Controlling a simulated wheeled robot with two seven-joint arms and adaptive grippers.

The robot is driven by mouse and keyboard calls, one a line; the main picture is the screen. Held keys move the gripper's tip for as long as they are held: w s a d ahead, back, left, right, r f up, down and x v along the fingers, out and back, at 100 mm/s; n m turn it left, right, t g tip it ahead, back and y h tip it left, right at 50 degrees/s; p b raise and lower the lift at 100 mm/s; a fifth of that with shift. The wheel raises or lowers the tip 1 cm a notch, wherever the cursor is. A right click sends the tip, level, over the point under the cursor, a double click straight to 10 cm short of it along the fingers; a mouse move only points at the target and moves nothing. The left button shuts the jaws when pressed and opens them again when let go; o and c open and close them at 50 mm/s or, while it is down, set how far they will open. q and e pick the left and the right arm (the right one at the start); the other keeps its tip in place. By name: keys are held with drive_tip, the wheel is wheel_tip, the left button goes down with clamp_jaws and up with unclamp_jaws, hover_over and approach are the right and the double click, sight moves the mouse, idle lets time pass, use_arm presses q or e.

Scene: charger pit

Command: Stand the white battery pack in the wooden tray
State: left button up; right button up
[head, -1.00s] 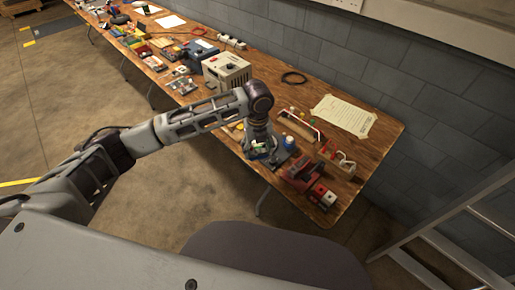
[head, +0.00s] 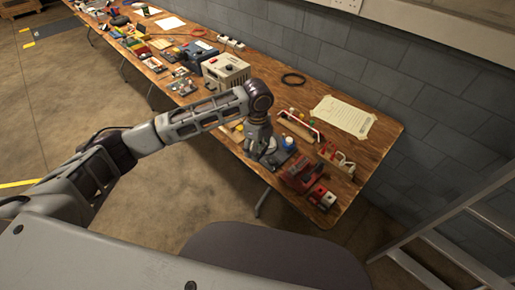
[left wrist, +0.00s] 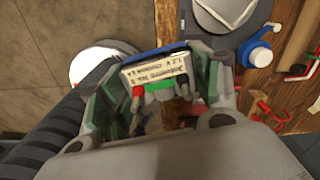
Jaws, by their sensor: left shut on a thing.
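My left gripper (left wrist: 158,88) is shut on the white battery pack (left wrist: 155,72). The pack has a printed white label, a blue edge, a green strip and a red terminal, and sits between the two green-padded fingers. In the head view my left gripper (head: 262,152) hangs at the bench's front edge, and the pack is hidden there. A smaller wooden piece (head: 337,160) holds white and red items. I cannot tell which is the wooden tray. My right gripper is not in view.
Red tools (head: 300,176) lie at the front right. A beige box (head: 226,72) stands behind. The back right holds a flat paper (head: 344,117).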

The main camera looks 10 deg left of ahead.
use_arm(q)
drive_tip(key=n, duration=0.1)
drive_tip(key=w+n, duration=0.1)
drive_tip(key=n, duration=0.1)
drive_tip(key=shift+a+r, duration=0.1)
drive_tip(key=shift+a, duration=0.1)
drive_tip(key=shift+w+a+r+n, duration=0.2)
drive_tip(key=shift+w+n, duration=0.25)
drive_tip(key=shift+n, duration=0.65)
drive_tip(key=shift+w+a+r+n, duration=0.1)
drive_tip(key=shift+w+r+n, duration=0.25)
drive_tip(key=shift+w+n, duration=0.5)
drive_tip(key=w+a+r+n, duration=0.2)
drive_tip(key=w+r+n, duration=0.35)
drive_tip(key=n, duration=0.35)
drive_tip(key=w+a+f+n, duration=0.1)
drive_tip(key=a+f+n, duration=0.2)
drive_tip(key=a+n, duration=0.1)
drive_tip(key=s+a+f+n, duration=0.1)
drive_tip(key=s+a+f, duration=0.1)
drive_tip(key=s+f, duration=0.7)
drive_tip(key=s+a+f+n, duration=0.1)
drive_tip(key=s+a+f, duration=0.1)
drive_tip(key=s+f, duration=0.6)
wheel_tip(320, 180, down, 5)
drive_tip(key=shift+s+f, duration=0.1)
drive_tip(key=shift+s, duration=0.25)
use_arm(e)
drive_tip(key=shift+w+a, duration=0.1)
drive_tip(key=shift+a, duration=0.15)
